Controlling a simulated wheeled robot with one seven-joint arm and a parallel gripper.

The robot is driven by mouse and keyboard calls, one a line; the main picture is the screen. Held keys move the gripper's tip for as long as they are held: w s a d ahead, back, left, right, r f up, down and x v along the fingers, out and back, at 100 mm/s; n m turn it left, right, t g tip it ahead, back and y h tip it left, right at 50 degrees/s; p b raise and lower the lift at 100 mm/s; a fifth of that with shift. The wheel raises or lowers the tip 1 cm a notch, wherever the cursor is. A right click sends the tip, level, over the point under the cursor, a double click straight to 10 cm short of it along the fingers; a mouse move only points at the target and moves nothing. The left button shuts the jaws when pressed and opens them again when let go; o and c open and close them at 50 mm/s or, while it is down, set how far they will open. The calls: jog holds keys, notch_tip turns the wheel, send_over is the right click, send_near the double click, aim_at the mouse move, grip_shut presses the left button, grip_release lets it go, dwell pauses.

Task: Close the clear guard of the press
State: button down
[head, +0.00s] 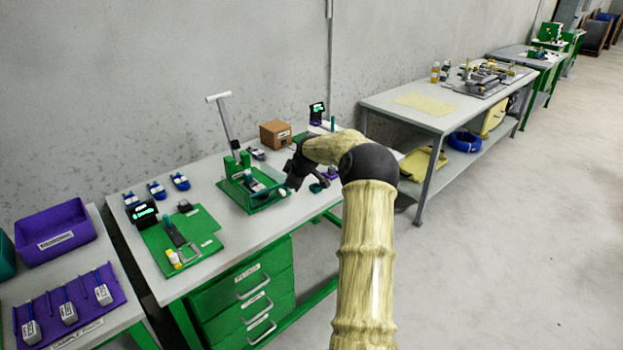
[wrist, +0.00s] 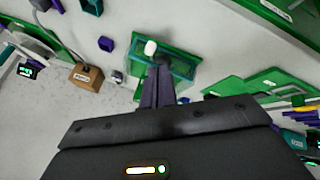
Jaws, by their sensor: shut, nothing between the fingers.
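The press (head: 240,165) stands on a green base on the middle bench, with a long grey lever and pale T-handle raised above it. Its clear guard is hard to make out in the head view. In the wrist view, a see-through green-tinted box shape (wrist: 182,66), probably the guard, lies just beyond my fingertips, with a white knob (wrist: 150,47) near it. I cannot tell how far the guard is open. My gripper (head: 291,188) is right of the press. Its dark fingers (wrist: 158,70) are together and empty, close to the knob; contact is unclear.
A brown box (head: 275,134) stands behind the press. A green fixture board (head: 185,240) lies to its left, with several small blue parts behind it. A purple bin (head: 55,232) is on the left table. The floor at the right is clear.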

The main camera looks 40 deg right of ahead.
jog(key=s+a+r+m+g, duration=0.1)
jog(key=s+a, duration=0.4)
jog(key=a, duration=0.7)
jog(key=s+a+r+m+g, duration=0.15)
jog(key=s+a, duration=0.35)
jog(key=a, duration=0.6)
jog(key=s+a+m+g, duration=0.1)
jog(key=s+a, duration=0.4)
jog(key=s, duration=0.7)
jog(key=s+a+m, duration=0.4)
jog(key=s+a, duration=0.1)
jog(key=s, duration=0.6)
jog(key=shift+s+a+f+g+y, duration=0.2)
jog(key=shift+s+g+y, duration=0.1)
jog(key=shift+s+g, duration=0.05)
